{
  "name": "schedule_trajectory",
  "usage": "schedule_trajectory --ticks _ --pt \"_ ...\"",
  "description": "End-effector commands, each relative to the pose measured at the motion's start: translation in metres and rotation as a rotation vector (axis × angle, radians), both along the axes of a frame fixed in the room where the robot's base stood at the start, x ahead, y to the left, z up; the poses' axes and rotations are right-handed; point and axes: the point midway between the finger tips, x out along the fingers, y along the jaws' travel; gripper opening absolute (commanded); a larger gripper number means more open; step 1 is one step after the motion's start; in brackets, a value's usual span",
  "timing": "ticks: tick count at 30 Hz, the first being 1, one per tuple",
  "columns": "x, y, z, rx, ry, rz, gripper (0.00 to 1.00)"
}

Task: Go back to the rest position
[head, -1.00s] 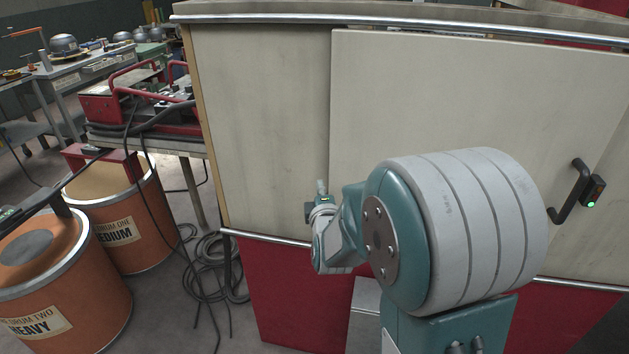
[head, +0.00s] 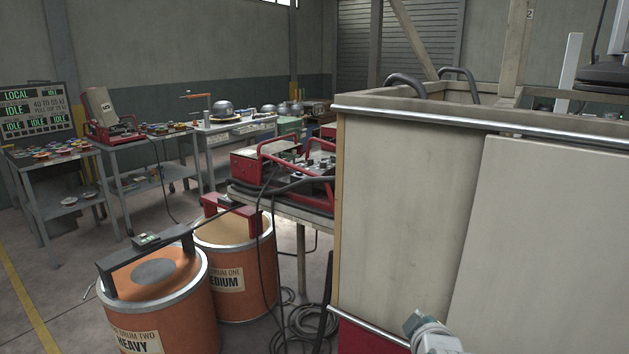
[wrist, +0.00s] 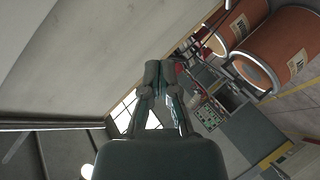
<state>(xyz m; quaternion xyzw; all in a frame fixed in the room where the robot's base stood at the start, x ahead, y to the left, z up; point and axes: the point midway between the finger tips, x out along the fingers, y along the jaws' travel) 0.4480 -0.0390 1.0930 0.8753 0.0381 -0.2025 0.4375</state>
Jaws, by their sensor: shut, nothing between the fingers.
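My gripper (wrist: 160,72) shows in the wrist view with its two dark fingers together and nothing between them. It is in the air beside a large pale panel that fills the upper left of that view. In the head view only a small grey and teal part of my arm's end shows at the bottom edge, in front of the pale cabinet (head: 405,215). The rest of my arm is out of that view.
Two orange drums, drum one (head: 237,265) and drum two (head: 165,305), stand left of the cabinet. Black cables (head: 305,325) lie coiled on the floor between. A bench with red equipment (head: 262,165) is behind. Open floor (head: 50,300) lies at the far left.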

Motion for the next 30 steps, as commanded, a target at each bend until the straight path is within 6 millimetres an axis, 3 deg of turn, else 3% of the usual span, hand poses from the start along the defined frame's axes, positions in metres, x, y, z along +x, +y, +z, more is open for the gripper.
schedule_trajectory --ticks 9,18,23,30 --pt "-0.08 0.028 0.01 0.434 0.282 -0.158 0.0" --pt "-0.173 0.04 0.013 0.697 0.524 -0.447 0.0" --pt "-0.196 0.04 0.013 0.743 0.575 -0.533 0.0" --pt "-0.198 0.04 0.012 0.748 0.582 -0.544 0.0"
